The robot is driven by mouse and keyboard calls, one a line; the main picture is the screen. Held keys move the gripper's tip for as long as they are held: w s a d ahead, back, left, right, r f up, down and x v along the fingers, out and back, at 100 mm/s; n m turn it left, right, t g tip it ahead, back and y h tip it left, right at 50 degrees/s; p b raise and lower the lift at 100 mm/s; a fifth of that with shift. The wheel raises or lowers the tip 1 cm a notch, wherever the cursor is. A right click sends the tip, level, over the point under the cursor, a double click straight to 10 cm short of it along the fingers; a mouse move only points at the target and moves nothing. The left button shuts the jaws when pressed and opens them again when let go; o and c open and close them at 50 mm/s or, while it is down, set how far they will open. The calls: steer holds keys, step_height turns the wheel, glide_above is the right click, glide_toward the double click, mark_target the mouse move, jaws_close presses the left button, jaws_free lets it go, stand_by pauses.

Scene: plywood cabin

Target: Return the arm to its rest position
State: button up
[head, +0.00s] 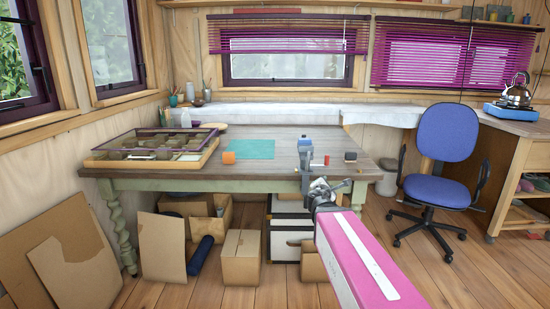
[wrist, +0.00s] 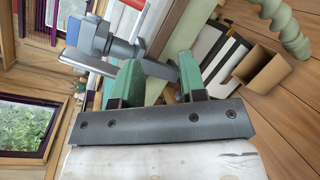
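My arm reaches out from the lower right of the head view toward the table's front edge. My gripper (head: 322,186) is at its end, small and partly hard to make out there. In the wrist view my gripper (wrist: 160,60) shows two green fingers standing apart with a gap and nothing held between them. A grey-blue vise (head: 305,158) stands at the front edge of the table (head: 270,176), just beyond my gripper. The vise also shows past the fingers in the wrist view (wrist: 115,45); I cannot tell how far apart they are.
Cardboard boxes (head: 241,257) sit below. A blue chair (head: 447,150) stands right. Floor (head: 450,275) is open at front right.

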steer(key=s+d+f+m+g+h, duration=0.1)
steer(key=s+d+f+m+g, duration=0.2)
steer(key=f+m, duration=0.4)
steer(key=s+d+f+m+g, duration=0.2)
steer(key=s+f+m+g, duration=0.25)
steer(key=f+m, duration=0.2)
steer(key=s+a+f+m+g+y, duration=0.6)
steer(key=s+a+f+m+g, duration=0.1)
steer(key=f, duration=0.5)
steer(key=s+m+g, duration=0.1)
steer(key=s+m, duration=0.1)
steer(key=s, duration=0.1)
steer(key=shift+s+a+y, duration=0.25)
steer(key=shift+s+y, duration=0.15)
